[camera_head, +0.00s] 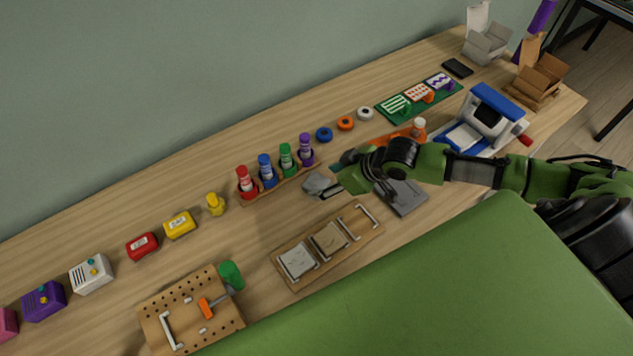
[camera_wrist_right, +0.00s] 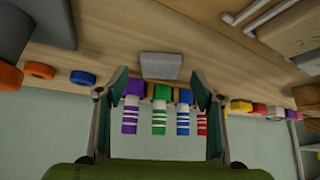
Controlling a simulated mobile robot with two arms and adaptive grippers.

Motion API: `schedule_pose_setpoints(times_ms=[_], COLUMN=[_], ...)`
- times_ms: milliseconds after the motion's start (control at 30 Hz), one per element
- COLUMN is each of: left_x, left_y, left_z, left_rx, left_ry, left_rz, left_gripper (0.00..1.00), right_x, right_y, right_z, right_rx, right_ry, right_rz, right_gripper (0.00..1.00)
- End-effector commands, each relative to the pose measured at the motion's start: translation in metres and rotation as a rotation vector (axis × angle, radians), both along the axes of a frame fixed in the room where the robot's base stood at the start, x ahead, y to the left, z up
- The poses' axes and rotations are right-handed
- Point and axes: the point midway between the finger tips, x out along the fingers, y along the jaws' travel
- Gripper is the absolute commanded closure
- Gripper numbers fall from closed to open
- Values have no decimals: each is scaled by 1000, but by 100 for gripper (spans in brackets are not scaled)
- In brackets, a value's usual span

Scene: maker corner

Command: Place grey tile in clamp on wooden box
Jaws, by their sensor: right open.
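A small grey tile (camera_head: 317,184) lies flat on the bench just in front of the bottle rack. My right gripper (camera_head: 338,178) is above the bench right beside it and partly covers it in the head view. In the right wrist view the gripper (camera_wrist_right: 161,88) is open and empty, and the tile (camera_wrist_right: 161,66) shows between and beyond its fingers. The shallow wooden box (camera_head: 285,272) holds two pale stone-like tiles under metal bars. A white clamp bar (camera_head: 369,213) stands over its bare right section. My left gripper is not in view.
A rack with several coloured bottles (camera_head: 285,160) stands just behind the tile. A darker grey plate (camera_head: 407,198) lies under my right forearm. A pegboard (camera_head: 215,325) and green cup (camera_head: 230,274) are at lower left. Bench is clear between tile and box.

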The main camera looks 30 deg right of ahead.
Motion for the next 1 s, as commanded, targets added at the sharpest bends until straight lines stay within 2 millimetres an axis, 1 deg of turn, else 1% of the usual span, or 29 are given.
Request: schedule_pose_setpoints(times_ms=[100,200,433,467,500,567,600,667,700,1000], left_x=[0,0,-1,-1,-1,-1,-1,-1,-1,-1], left_y=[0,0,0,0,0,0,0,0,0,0], left_z=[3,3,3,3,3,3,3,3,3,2], left_rx=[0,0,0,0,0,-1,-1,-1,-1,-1], left_ry=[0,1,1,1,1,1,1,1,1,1], left_rz=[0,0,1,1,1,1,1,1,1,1], left_gripper=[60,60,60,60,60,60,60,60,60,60], right_x=[9,12,13,13,13,13,13,13,13,13], right_y=[6,8,8,8,8,8,8,8,8,8], right_z=[-12,-18,-19,-19,-19,-19,-19,-19,-19,-17], right_rx=[2,-1,-1,-1,-1,-1,-1,-1,-1,-1], right_ry=[0,0,-1,-1,-1,-1,-1,-1,-1,-1], right_rz=[-2,1,2,2,2,2,2,2,2,2], right_gripper=[39,39,39,44,54,70,80,80,83,84])
